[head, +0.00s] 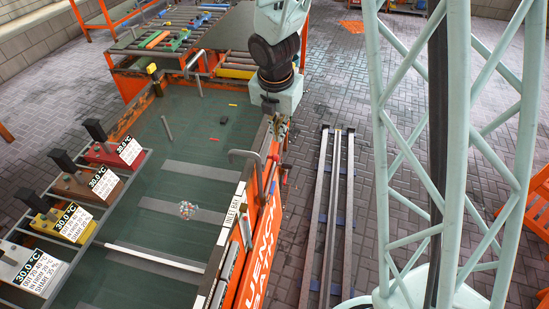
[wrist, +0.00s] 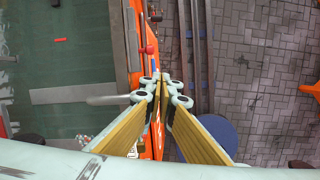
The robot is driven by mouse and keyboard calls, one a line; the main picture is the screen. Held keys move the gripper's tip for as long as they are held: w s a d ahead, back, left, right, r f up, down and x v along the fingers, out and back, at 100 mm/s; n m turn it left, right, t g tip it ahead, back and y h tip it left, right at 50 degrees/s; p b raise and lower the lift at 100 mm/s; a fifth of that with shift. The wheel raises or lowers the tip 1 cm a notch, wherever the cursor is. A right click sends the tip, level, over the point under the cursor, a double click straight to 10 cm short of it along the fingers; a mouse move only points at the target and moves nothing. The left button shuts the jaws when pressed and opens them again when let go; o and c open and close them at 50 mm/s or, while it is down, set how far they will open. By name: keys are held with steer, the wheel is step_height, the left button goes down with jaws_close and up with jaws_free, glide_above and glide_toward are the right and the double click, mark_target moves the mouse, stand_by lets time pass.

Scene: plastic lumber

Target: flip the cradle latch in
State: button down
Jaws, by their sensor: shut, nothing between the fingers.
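My gripper (wrist: 163,78) shows in the wrist view with its two yellow-padded fingers meeting at the tips, shut and empty. The tips are over the orange outer side of the bath. A small red-ended part (wrist: 150,50) lies just beyond them on that side, with a blue piece close by. Red parts also show on the bath's outer side in the head view (head: 275,158). I cannot tell for certain which of these is the cradle latch, or whether the fingers touch anything. In the head view my wrist hangs over the same side and the fingertips are hard to make out.
The green quench bath (head: 190,190) has a curved grey bar (head: 245,155) at its near edge, also in the wrist view (wrist: 108,99). Labelled blocks (head: 120,150) line its left side. Long grey rails (head: 335,180) lie on the paved floor to the right. A roller table (head: 165,42) stands behind.

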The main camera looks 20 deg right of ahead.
step_height(320, 180, down, 6)
steer(key=w+a+n, duration=0.1)
steer(key=n, duration=0.2)
steer(key=shift+w+a, duration=0.15)
steer(key=shift+a, duration=0.2)
steer(key=shift+f, duration=0.25)
steer(key=w+d+b+x, duration=0.1)
steer(key=b+x, duration=0.5)
steer(key=x, duration=0.6)
steer(key=shift+w+r, duration=0.25)
steer(key=shift+w, duration=0.5)
steer(key=shift+w, duration=0.15)
